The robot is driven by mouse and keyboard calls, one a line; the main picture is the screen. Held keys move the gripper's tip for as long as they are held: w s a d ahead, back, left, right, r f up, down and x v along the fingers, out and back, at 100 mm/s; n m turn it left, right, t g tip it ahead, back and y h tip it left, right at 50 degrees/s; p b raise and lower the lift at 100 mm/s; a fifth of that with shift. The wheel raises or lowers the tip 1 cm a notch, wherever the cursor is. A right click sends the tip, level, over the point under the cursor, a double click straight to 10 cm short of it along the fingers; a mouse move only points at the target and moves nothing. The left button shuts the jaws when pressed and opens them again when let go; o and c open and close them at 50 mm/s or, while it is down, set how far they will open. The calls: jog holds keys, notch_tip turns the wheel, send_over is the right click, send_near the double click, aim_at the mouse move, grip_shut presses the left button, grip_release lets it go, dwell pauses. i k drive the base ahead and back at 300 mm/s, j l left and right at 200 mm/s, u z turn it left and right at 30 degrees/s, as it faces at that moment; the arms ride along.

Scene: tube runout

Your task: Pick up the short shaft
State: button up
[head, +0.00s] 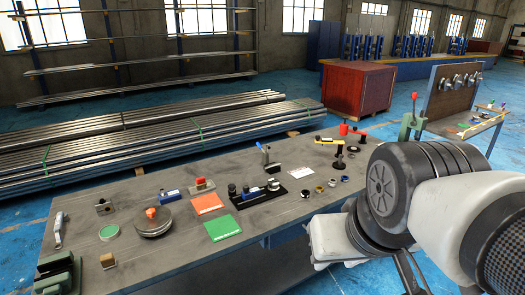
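I cannot tell for sure which piece is the short shaft. A slim grey metal piece (58,230) lies near the left edge of the workbench (165,265); its stepped outline is too small to read. A black fixture (258,197) in the middle of the bench carries short, dark, rounded parts. My gripper (410,275) shows only in part at the bottom right, as dark finger-like pieces below my arm. It is beyond the bench's front edge, well right of the grey piece and apart from it. Whether it is open is hidden.
An orange sheet (207,204), a green sheet (222,228), a round plate (153,224) and a green vise-like tool (60,275) crowd the bench's left half. Several small rings, including a dark one (307,194), lie to the right. Tube stacks (150,135) lie behind the bench.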

aim_at(275, 165)
jog(key=i+l+u, duration=0.45)
jog(key=i+l, duration=0.25)
jog(key=i, duration=0.2)
jog(key=i+l+u, duration=0.45)
jog(key=i+l, duration=0.3)
jog(key=l, duration=0.2)
